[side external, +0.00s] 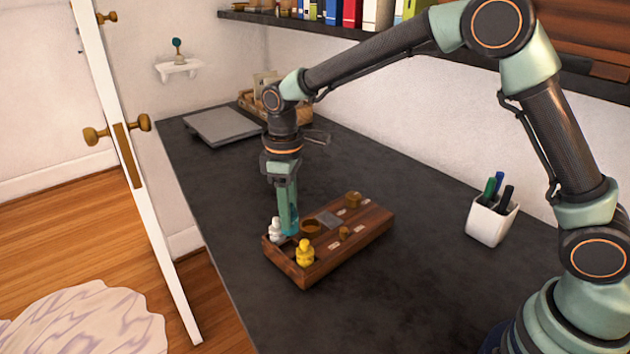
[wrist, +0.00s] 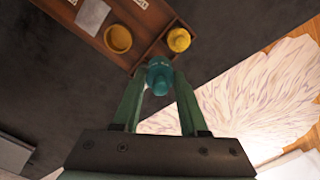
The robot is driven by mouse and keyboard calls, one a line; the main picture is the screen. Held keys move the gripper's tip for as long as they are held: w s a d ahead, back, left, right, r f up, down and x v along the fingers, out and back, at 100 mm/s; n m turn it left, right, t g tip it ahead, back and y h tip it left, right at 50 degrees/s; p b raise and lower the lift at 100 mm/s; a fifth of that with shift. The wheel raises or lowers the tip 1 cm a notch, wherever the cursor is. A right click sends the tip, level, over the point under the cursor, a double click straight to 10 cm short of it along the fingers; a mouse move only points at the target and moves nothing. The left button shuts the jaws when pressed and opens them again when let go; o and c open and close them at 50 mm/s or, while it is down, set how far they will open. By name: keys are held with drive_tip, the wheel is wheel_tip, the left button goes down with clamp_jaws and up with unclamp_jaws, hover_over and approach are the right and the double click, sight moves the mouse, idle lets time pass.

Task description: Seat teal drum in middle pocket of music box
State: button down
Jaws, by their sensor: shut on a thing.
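The teal drum (side external: 289,225) is between the fingertips of my gripper (side external: 287,208), which is shut on it. The wrist view also shows the teal drum (wrist: 159,75) between the two green fingers. The wooden music box (side external: 352,247) lies on the dark desk. The drum is at the box's left end, beside a white figure (side external: 276,230) and behind a yellow figure (side external: 305,252). The yellow figure (wrist: 178,40) stands in the end section in the wrist view. The drum's underside and the middle pocket are hidden, so I cannot tell whether it touches the box.
A white pen cup (side external: 491,220) stands to the right. A flat grey device (side external: 223,126) lies at the back left. The desk (side external: 375,309) in front of the box is clear.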

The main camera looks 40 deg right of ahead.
sight(290, 234)
drive_tip(key=shift+f, duration=3)
drive_tip(key=shift+f, duration=0.1)
drive_tip(key=shift+c, duration=2.2)
unclamp_jaws()
